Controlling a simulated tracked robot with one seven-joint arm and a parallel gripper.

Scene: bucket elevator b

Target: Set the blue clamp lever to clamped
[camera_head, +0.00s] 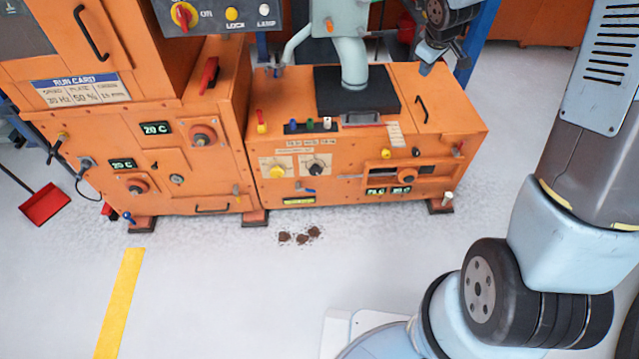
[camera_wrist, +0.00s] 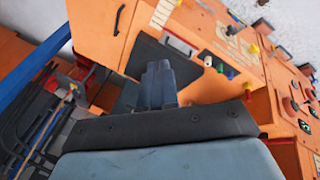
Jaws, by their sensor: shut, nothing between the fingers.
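A small blue lever (camera_head: 307,190) lies roughly level on the lower front of the orange machine in the head view. Another blue-tipped handle (camera_head: 128,216) is low at the left cabinet's foot. No readable label shows which one is the clamp lever. My gripper (camera_head: 428,66) is above the right part of the machine's top, well up and to the right of both, touching neither. In the wrist view my gripper (camera_wrist: 160,80) has its dark fingers together and empty, over the dark plate on the machine top. Neither low blue handle can be made out there.
A pale blue-grey spout (camera_head: 352,60) stands on the dark plate (camera_head: 378,93) left of my gripper. Small coloured knobs (camera_head: 309,125) line the top's front edge. Brown spill (camera_head: 300,237) and a red dustpan (camera_head: 45,204) are on the floor. The floor in front is mostly clear.

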